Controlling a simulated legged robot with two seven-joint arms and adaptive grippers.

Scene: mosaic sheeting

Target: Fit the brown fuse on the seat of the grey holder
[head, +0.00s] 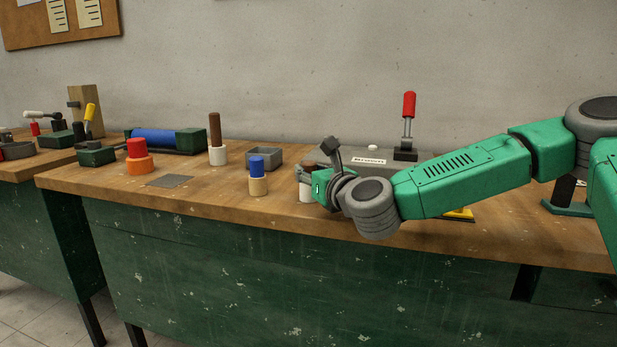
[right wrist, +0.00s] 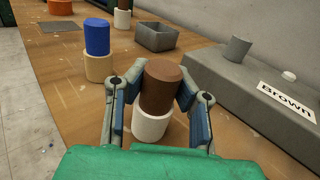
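The brown fuse (right wrist: 160,88) is a short upright cylinder on a white round base (right wrist: 151,126). In the head view the white base (head: 306,193) shows just left of my right gripper (head: 318,172). In the right wrist view the fingers of my right gripper (right wrist: 160,98) stand on either side of the fuse, with narrow gaps, so it looks open around it. The grey holder (right wrist: 228,90) is a long box labelled "Brown", to the right of the fuse. A grey stub (right wrist: 237,50) rises from its top. My left gripper is out of view.
A blue-topped wooden cylinder (head: 257,176) stands left of the fuse, with an open grey box (head: 265,156) behind. A tall brown rod on a white base (head: 216,140) and an orange-red stack (head: 138,157) are further left. A red-handled lever (head: 408,125) stands by the holder.

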